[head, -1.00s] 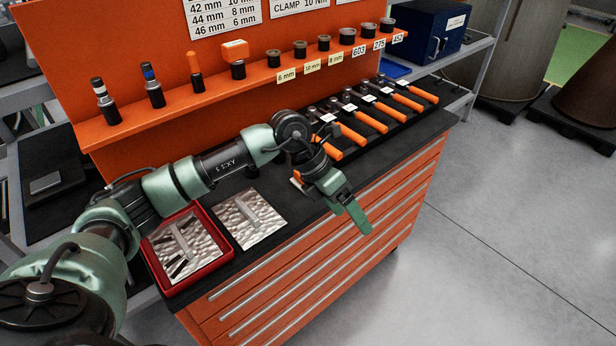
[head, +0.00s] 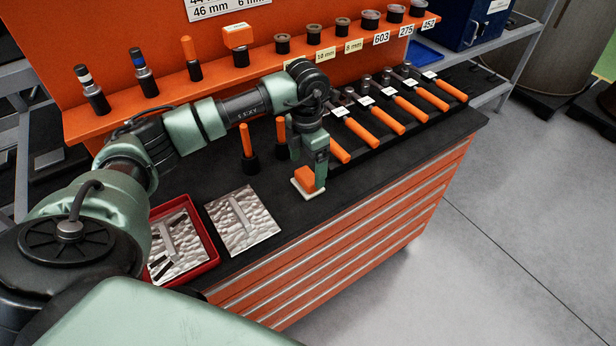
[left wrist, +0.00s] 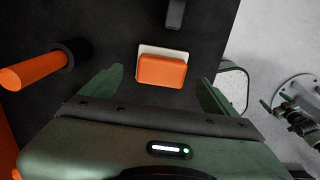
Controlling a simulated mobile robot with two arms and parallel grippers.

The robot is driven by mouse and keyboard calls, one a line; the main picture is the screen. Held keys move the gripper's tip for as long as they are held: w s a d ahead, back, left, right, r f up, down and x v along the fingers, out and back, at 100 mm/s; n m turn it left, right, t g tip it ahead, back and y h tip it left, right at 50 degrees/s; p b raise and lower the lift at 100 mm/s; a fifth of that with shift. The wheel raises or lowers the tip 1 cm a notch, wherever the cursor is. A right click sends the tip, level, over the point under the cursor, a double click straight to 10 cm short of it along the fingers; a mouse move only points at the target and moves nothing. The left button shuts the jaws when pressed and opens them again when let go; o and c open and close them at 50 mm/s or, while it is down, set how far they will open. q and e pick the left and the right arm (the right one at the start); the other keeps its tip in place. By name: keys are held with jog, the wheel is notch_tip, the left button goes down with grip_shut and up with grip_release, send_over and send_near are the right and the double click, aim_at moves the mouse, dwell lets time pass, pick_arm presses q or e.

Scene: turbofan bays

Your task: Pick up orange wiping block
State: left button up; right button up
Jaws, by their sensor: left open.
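The orange wiping block (head: 306,178) sits on a white pad on the black bench top, near its front edge. In the left wrist view the orange block (left wrist: 162,70) lies between my finger lines and ahead of them, on its white pad. My left gripper (head: 308,163) points down at the block from just above and behind it. Its fingers are open and empty, one on each side of the block in the left wrist view (left wrist: 160,80). The gripper partly hides the block's top in the head view.
Two orange-handled tools stand upright in black holders (head: 249,164) left of the gripper. A row of orange-handled tools (head: 384,120) lies to the right. A red tray (head: 211,251) and a silver sheet (head: 243,221) lie left. The shelf (head: 180,85) is behind.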

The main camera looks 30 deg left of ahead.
pick_arm(q)
notch_tip(320, 180, down, 3)
jog(key=shift+s+d+r+p, duration=0.1)
jog(key=shift+p, duration=0.5)
jog(key=shift+f, duration=0.75)
jog(key=c, duration=1.3)
jog(key=shift+o, duration=0.2)
jog(key=shift+r, duration=0.5)
notch_tip(320, 180, up, 12)
jog(key=b, duration=0.4)
notch_tip(320, 180, up, 7)
send_over(308, 175)
jog(key=shift+s+r, duration=0.1)
pick_arm(e)
jog(key=shift+w+a+f, duration=0.1)
jog(key=shift+w+f, duration=0.75)
jog(key=shift+f, duration=0.25)
